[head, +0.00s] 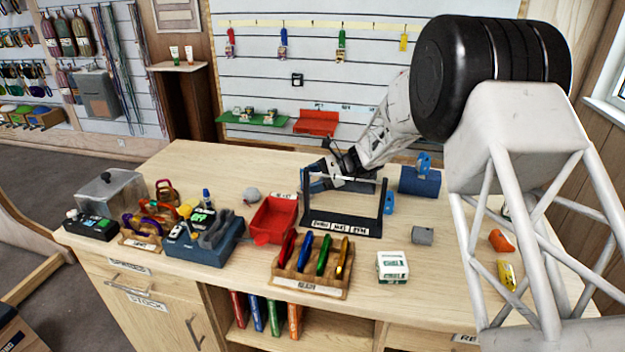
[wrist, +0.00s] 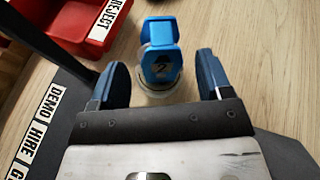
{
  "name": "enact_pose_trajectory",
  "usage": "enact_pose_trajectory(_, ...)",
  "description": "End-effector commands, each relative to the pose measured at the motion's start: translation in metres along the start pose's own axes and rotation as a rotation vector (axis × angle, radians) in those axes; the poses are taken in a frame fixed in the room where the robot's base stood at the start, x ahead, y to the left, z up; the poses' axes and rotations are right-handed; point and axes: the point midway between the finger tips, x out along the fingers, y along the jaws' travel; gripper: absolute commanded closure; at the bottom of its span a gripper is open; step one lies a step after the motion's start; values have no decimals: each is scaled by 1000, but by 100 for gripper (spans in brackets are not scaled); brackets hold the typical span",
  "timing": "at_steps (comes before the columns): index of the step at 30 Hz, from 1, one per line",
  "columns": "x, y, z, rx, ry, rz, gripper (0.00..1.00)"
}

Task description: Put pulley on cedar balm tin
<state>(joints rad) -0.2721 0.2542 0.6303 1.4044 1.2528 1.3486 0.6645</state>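I cannot read any label on the disc. My gripper (wrist: 158,78) is open, its blue fingers either side of the blue piece with gaps between. In the head view my gripper (head: 318,178) is low behind the dark rack, and it and the rack largely hide the piece there. No cedar balm label is readable in either view.
The dark rack (head: 347,228) stands close to my gripper, with a red reject tray (head: 272,219) to its left. A wooden holder (head: 308,284) with coloured carabiners, a white-and-green box (head: 392,267) and a grey block (head: 422,235) are in front. The bench's back left is clear.

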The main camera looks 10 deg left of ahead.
Motion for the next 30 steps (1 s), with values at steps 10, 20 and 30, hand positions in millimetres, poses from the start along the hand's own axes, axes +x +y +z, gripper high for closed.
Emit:
enact_pose_trajectory(10,-1,0,1,0,0,0,28)
enact_pose_trajectory(20,-26,-1,2,0,0,-2,28)
enact_pose_trajectory(30,-80,-1,2,0,0,-2,28)
